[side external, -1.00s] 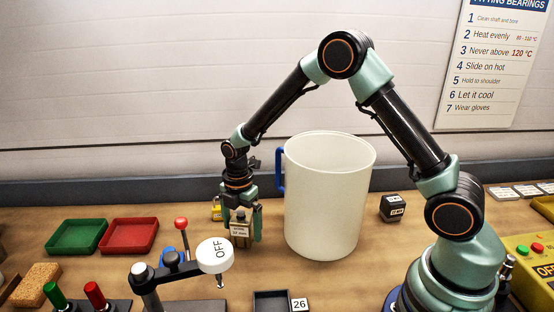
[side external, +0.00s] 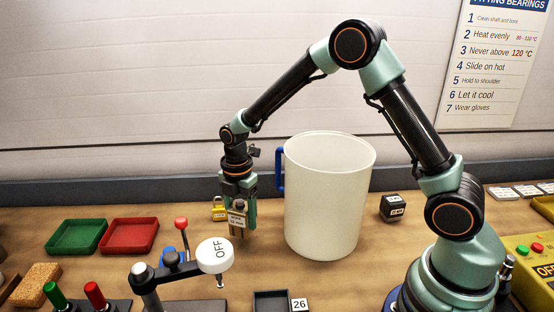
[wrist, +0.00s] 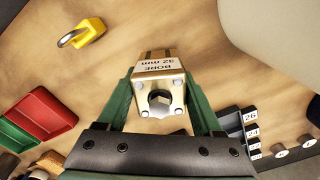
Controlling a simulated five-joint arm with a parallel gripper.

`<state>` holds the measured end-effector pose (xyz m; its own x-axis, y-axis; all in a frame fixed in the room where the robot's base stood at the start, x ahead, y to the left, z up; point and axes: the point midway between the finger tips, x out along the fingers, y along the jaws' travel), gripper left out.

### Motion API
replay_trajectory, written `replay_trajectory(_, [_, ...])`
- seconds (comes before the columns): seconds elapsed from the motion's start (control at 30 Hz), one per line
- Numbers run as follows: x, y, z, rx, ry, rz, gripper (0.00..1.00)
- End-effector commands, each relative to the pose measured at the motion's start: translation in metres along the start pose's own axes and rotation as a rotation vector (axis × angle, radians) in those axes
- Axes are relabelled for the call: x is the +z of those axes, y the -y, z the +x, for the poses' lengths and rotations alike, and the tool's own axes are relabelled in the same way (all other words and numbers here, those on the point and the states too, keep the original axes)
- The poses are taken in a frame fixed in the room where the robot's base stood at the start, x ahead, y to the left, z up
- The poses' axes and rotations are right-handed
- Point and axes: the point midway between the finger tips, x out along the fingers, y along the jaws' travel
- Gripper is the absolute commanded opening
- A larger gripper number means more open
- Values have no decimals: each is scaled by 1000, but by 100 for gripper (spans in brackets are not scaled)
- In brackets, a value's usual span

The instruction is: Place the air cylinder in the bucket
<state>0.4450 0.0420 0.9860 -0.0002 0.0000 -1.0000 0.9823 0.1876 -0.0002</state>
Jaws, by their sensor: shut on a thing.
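The air cylinder (side external: 237,219) is a small brass-coloured block with a white label. In the wrist view the cylinder (wrist: 160,92) shows its label, "BORE 32 mm", and its bolted end face. My gripper (side external: 240,229) is shut on it, with one green finger on each side in the wrist view. The cylinder seems held just above the bench, left of the bucket. The bucket (side external: 325,205) is a tall, cream-white, open-topped vessel with a blue handle on its left side. The cylinder is outside it and well below its rim. The bucket's floor is hidden.
A yellow padlock (side external: 218,213) lies behind and left of my gripper. Green (side external: 76,237) and red (side external: 128,236) trays lie to the left. A dark block (side external: 392,207) sits right of the bucket.

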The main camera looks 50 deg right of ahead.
Motion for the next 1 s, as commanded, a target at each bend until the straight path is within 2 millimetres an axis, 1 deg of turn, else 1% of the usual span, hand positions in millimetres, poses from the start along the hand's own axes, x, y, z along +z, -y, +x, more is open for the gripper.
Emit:
replay_trajectory(0.03, [0,-2,-14,9,1,0,0])
replay_trajectory(0.17, [0,-2,-50,10,1,0,0])
replay_trajectory(0.2, [0,-2,-62,11,1,0,0])
replay_trajectory(0.4, [0,-2,-114,9,1,0,0])
replay_trajectory(0.5, [0,-2,-134,8,1,0,0])
replay_trajectory(0.6, [0,-1,-149,6,1,0,0])
replay_trajectory(0.77, [0,-1,-167,5,0,0,0])
replay_trajectory(0.83, [0,-1,-177,6,1,0,0])
replay_trajectory(0.97, [0,-2,-211,10,1,0,0])
replay_trajectory(1.0, [0,-2,-223,11,1,0,0])
